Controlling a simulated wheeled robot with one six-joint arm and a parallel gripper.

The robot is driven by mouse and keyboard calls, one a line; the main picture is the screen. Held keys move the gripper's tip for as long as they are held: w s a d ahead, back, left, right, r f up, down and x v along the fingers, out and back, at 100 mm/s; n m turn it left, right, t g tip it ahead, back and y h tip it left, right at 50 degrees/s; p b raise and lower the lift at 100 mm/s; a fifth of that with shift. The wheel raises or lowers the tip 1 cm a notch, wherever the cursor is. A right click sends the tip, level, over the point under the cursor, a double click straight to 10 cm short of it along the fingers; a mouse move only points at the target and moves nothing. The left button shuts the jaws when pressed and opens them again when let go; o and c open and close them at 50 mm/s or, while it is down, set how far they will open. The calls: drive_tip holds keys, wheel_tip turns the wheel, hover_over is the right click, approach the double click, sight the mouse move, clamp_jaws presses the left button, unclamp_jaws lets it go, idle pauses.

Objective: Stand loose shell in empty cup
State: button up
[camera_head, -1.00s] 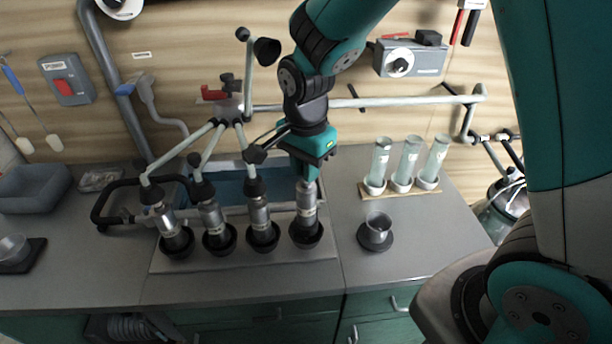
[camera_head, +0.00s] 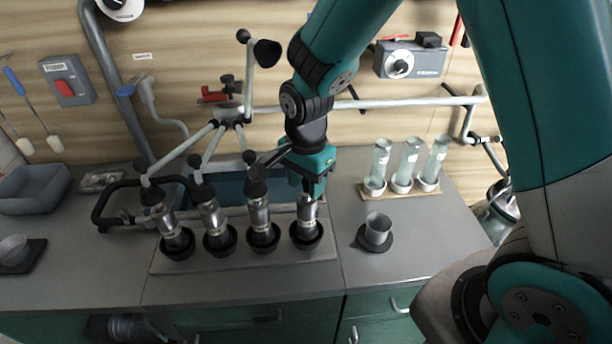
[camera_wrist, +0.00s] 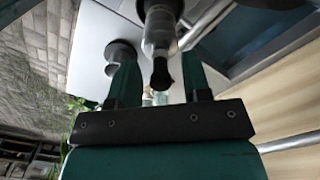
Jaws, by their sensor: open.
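Several metal shells stand in a row of black cups on the grey bench. The rightmost shell (camera_head: 307,213) appears upright in its black cup (camera_head: 306,236). In the wrist view, a shell (camera_wrist: 160,38) with a black tip shows between the open fingers of my gripper (camera_wrist: 160,82). Contact between fingers and shell cannot be told.
A grey cup (camera_head: 378,228) on a black disc stands to the right. Behind it is a rack (camera_head: 400,190) with glass tubes. A grey bin (camera_head: 33,188) is far left. The front right bench is clear.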

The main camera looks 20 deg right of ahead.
wheel_tip(320, 180, up, 12)
drive_tip(key=b, duration=0.1)
drive_tip(key=s+a+r+n+y, duration=0.2)
drive_tip(key=s+n, duration=0.7)
drive_tip(key=n, duration=0.1)
drive_tip(key=s+a+r+n+y, duration=0.1)
drive_tip(key=s+a+n+y, duration=0.1)
drive_tip(key=s+n, duration=0.7)
drive_tip(key=shift+s+a+r+n, duration=0.3)
drive_tip(key=shift+r+n, duration=0.05)
drive_tip(key=shift+n, duration=0.05)
